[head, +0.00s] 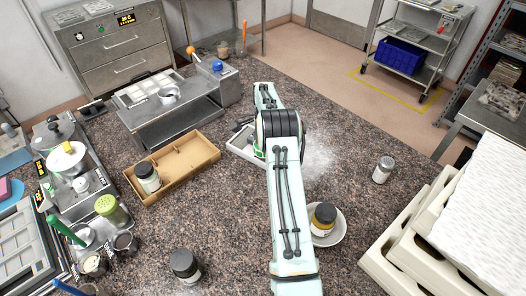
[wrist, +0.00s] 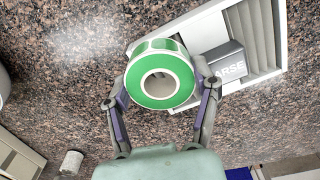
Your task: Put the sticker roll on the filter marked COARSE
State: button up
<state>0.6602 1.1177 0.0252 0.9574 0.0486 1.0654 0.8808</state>
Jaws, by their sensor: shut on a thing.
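The sticker roll (wrist: 160,92) is a white ring with green faces and an open core. My gripper (wrist: 162,90) is shut on its outer sides, one finger at each side. A white-framed filter (wrist: 264,38) with slats lies on the counter behind the roll in the wrist view. Its grey block (wrist: 224,64) reads "ARSE", with the start of the word hidden. The roll overlaps the filter's left part in this view; I cannot tell whether they touch. In the head view my arm covers most of the filter (head: 239,146) and hides my fingertips.
A cardboard tray (head: 197,160) with a jar in it stands left of the filter. A bowl (head: 336,234) with a yellow-banded jar sits right of my arm. Another jar (head: 383,170) stands farther right. White stacked trays (head: 415,240) fill the right front. Speckled counter around is partly clear.

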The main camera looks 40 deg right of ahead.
jog(key=shift+w+f, duration=0.1)
jog(key=shift+f, duration=1.55)
jog(key=shift+f, duration=0.15)
jog(key=o, duration=1.1)
